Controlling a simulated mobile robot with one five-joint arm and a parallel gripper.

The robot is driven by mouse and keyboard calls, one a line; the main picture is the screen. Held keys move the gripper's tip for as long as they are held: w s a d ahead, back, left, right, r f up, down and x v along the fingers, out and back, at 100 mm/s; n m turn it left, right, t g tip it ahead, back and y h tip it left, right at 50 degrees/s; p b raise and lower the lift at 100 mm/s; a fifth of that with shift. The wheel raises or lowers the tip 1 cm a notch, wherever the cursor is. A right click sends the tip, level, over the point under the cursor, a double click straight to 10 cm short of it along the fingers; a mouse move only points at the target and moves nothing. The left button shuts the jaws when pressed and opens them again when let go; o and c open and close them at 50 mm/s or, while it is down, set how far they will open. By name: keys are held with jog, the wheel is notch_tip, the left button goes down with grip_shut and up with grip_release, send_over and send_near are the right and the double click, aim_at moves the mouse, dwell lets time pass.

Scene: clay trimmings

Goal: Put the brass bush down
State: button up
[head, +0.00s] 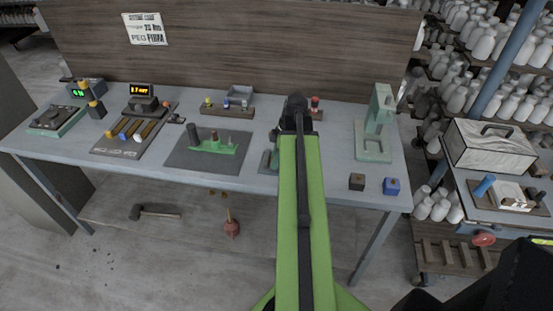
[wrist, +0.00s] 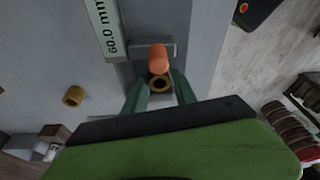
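In the wrist view the brass bush (wrist: 160,85) is a short ring with a dark hole. It sits between the two green fingers of my gripper (wrist: 159,80), which close in on both sides of it. An orange rounded piece (wrist: 158,57) lies just beyond it, against a grey block. A second brass-coloured ring (wrist: 74,96) lies apart on the grey surface to the left. In the head view my arm reaches over the bench (head: 330,160), and its dark end hides the fingers and the bush.
A strip marked 60.0 mm (wrist: 109,30) lies beyond the fingers. On the bench are a dark mat with a green fixture (head: 212,146), a pale green press (head: 377,125), a dark block (head: 356,181) and a blue block (head: 391,186).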

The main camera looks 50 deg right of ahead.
jog(key=shift+r, duration=0.15)
jog(key=p+v, duration=1.2)
jog(key=shift+w, duration=0.1)
jog(key=w+a+m+g, duration=0.1)
jog(key=w+a+m, duration=0.1)
jog(key=w+a, duration=0.5)
jog(key=w+a+m+g, duration=0.1)
jog(key=w+a, duration=0.2)
jog(key=a, duration=0.8)
jog(key=w+a+f+m+h+b, duration=0.1)
jog(key=a+m, duration=0.1)
jog(key=a, duration=1)
jog(key=w+a+f+m+h+b, duration=0.1)
jog(key=a+f+m+b, duration=0.1)
jog(key=a, duration=1)
jog(key=shift+w+f+m, duration=0.25)
jog(key=shift+w+m, duration=0.15)
jog(key=shift+m, duration=0.3)
